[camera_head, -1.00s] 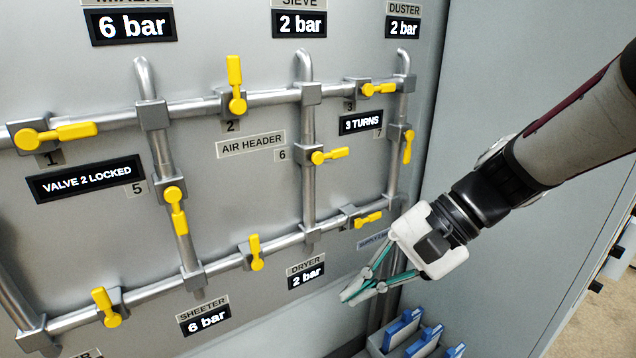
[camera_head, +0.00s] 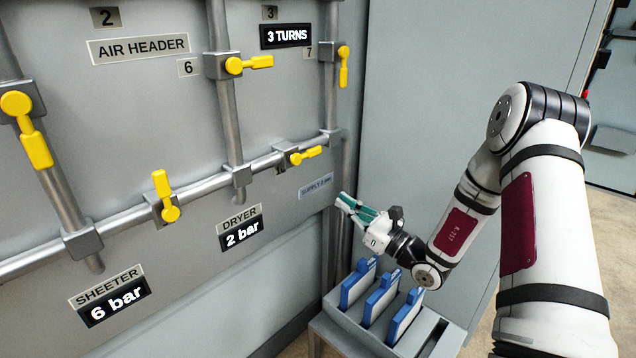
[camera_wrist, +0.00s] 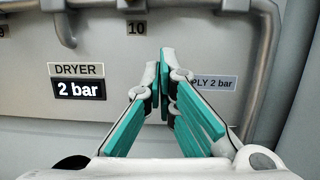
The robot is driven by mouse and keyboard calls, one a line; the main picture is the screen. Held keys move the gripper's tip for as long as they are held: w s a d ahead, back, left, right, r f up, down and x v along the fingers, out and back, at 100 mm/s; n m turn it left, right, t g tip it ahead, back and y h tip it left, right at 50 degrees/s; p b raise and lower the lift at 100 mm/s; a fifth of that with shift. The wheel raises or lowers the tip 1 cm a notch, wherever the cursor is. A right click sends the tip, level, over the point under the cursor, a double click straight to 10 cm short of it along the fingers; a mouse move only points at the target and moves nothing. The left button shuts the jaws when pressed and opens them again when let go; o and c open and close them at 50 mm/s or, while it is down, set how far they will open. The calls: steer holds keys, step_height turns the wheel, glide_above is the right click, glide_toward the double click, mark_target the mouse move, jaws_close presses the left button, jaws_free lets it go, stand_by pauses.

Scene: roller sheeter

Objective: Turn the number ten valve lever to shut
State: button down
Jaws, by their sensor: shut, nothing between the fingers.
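The number ten valve has a yellow lever (camera_head: 305,155) on the lower pipe, near its right end, in the head view. The lever lies roughly along the pipe. The lever itself does not show there. My gripper (camera_head: 345,203) is to the lower right of the lever, apart from it, beside the supply label (camera_head: 316,186). In the wrist view my gripper (camera_wrist: 163,65) has its green-sided fingers together and empty.
A grey rack (camera_head: 345,335) with several blue-edged panels stands under my gripper. A vertical pipe (camera_head: 335,90) runs close by on the right. The number seven lever (camera_head: 344,66) and number six lever (camera_head: 250,64) are above. The dryer display (camera_head: 242,233) is lower left.

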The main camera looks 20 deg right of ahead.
mark_target(307, 154)
steer(key=w+a+r+b, duration=0.2)
steer(key=w+a+r, duration=0.2)
steer(key=w, duration=0.4)
steer(key=shift+w+r+m+h, duration=0.3)
steer(key=shift+r, duration=0.55)
